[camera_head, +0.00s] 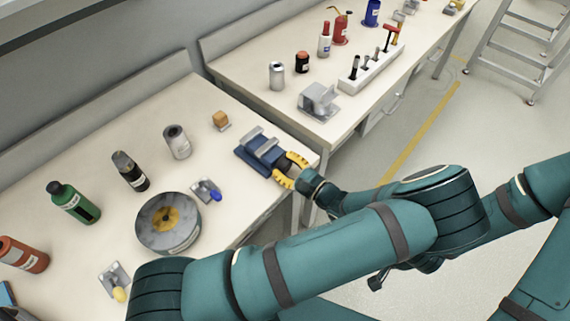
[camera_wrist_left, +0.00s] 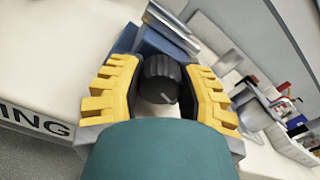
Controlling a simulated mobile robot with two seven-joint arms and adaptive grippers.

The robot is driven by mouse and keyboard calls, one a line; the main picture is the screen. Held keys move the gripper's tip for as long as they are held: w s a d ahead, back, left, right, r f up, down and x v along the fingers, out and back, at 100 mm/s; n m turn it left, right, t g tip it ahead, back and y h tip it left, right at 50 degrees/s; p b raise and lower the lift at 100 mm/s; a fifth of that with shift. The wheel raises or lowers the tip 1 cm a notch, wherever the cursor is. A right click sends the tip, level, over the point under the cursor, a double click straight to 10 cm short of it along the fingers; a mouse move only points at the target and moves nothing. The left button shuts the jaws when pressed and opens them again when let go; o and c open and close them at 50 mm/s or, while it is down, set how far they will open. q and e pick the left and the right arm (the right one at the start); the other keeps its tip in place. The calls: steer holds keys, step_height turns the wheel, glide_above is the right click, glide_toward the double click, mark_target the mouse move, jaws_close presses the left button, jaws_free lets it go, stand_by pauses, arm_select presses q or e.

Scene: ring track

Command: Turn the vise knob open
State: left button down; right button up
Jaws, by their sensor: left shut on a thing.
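The vise (camera_head: 258,150), blue with grey metal jaws, sits near the front right corner of the near workbench. Its dark round knob (camera_wrist_left: 160,84) has a light mark on its face and points towards my left wrist camera. My left gripper (camera_head: 287,167), with yellow fingers, is shut on the knob, one finger on each side. In the left wrist view the gripper (camera_wrist_left: 162,78) frames the knob, with the blue vise body (camera_wrist_left: 160,43) behind it. My right gripper does not show in either view.
A second bench holds a white tool rack (camera_head: 372,68).

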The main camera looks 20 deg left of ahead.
arm_select(q)
steer(key=c, duration=0.5)
jaws_free()
steer(key=shift+a, duration=0.1)
